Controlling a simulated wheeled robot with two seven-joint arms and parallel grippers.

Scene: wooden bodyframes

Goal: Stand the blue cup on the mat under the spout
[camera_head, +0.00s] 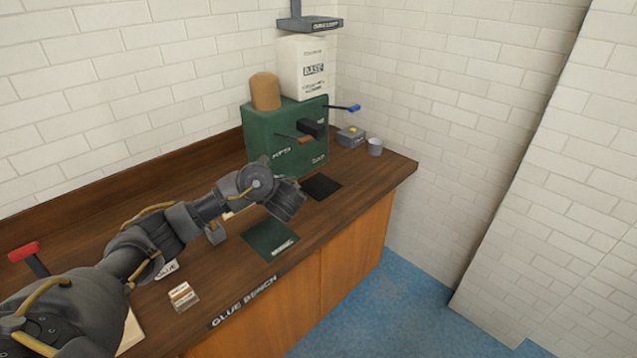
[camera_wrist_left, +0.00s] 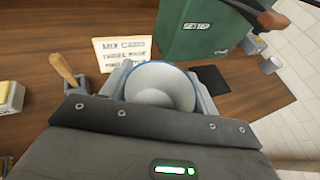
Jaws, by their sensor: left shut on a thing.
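My left gripper (camera_head: 288,205) reaches in over the bench from the left and is shut on the blue cup (camera_wrist_left: 160,88). In the left wrist view the cup shows a blue rim and a pale inside, between the two grey fingers. In the head view the gripper hides the cup. The black mat (camera_head: 322,187) lies on the bench in front of the green machine (camera_head: 270,150), just beyond and right of my gripper. It also shows in the left wrist view (camera_wrist_left: 212,80), right of the cup. The black spout (camera_head: 311,128) juts from the machine's front above the mat. My right gripper is not in view.
A dark green mat (camera_head: 270,239) lies near the front edge. A white card (camera_wrist_left: 121,53) stands close by the cup in the wrist view. A grey holder (camera_head: 215,233), a small block (camera_head: 183,296) and a grey cup (camera_head: 375,146) also stand on the bench.

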